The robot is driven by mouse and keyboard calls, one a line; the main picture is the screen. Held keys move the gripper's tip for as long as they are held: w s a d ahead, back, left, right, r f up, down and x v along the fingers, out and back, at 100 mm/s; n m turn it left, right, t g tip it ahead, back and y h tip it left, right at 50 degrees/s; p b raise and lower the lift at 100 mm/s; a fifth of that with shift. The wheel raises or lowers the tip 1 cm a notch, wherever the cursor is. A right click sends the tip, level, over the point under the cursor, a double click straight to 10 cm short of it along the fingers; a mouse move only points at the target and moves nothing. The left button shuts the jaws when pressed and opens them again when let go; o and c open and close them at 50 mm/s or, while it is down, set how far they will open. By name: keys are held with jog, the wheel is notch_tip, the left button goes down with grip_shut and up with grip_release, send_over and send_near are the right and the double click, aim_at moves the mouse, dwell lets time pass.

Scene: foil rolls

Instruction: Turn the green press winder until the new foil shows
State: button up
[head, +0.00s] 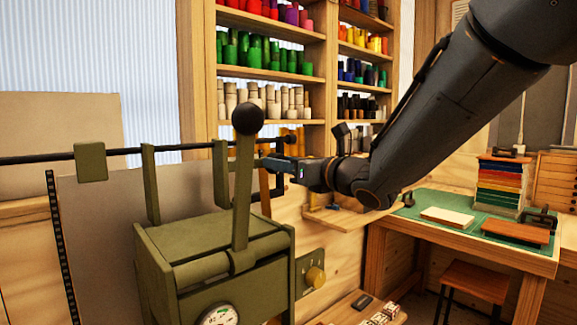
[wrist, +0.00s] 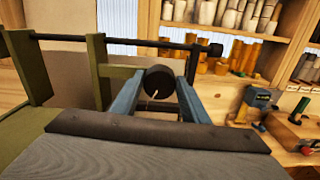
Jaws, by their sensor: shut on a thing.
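The olive-green press (head: 190,250) stands at the front left in the head view, with a long upright lever ending in a dark ball (head: 248,119). My gripper (head: 268,165) reaches in from the right, beside the lever. In the wrist view its two blue-grey fingers (wrist: 158,92) are shut on a dark round winder knob (wrist: 159,78), one on each side. A thin pale line shows on the knob's face. In the head view I cannot make out the knob behind the lever and gripper. I cannot tell which foil is showing.
Shelves of coloured rolls (head: 262,52) stand behind. A workbench with a green mat (head: 455,238) is at the right.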

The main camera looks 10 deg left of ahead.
jog(key=shift+w+f+m+b, duration=0.1)
jog(key=shift+m+b, duration=0.75)
jog(key=shift+m, duration=3.9)
jog(key=shift+w+f+m+b, duration=0.1)
jog(key=shift+m+b, duration=0.75)
jog(key=shift+m, duration=3.9)
jog(key=o, duration=1)
jog(key=shift+a, duration=0.15)
jog(key=shift+o, duration=0.2)
jog(key=shift+w, duration=0.1)
jog(key=shift+d+f, duration=0.1)
jog(key=shift+d, duration=0.1)
